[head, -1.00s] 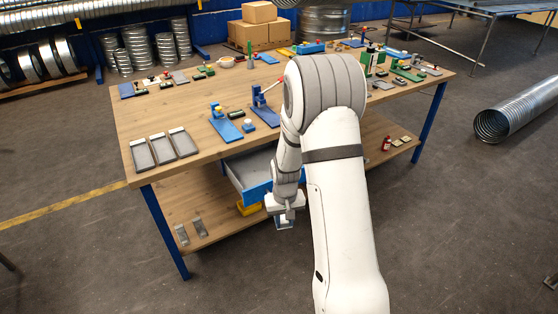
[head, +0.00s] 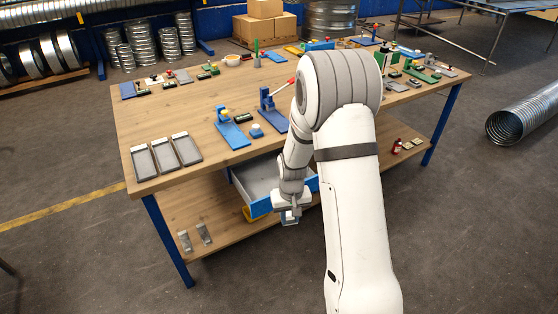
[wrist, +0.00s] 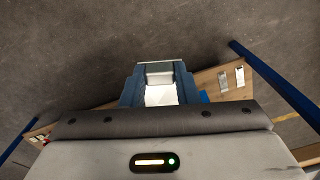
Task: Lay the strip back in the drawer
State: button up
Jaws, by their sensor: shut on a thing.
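The blue-fronted drawer (head: 260,208) is pulled out under the bench top; the visible part of its grey inside looks empty. My gripper (head: 290,217) hangs just in front of the drawer, near the drawer front. In the wrist view my gripper (wrist: 160,85) has its blue-grey fingers close around a pale grey piece (wrist: 159,69), apparently the strip. Only a short part of this piece shows; its full length is hidden. My arm covers the right end of the drawer.
The wooden bench top (head: 210,183) carries three grey trays (head: 162,155) and a blue clamp fixture (head: 231,130). Two metal pieces (head: 204,233) lie on the lower shelf (head: 225,238). A blue bench leg (head: 168,240) stands at left. The floor in front is clear.

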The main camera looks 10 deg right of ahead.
aim_at(255, 178)
jog(key=i, duration=1.2)
jog(key=u, duration=0.05)
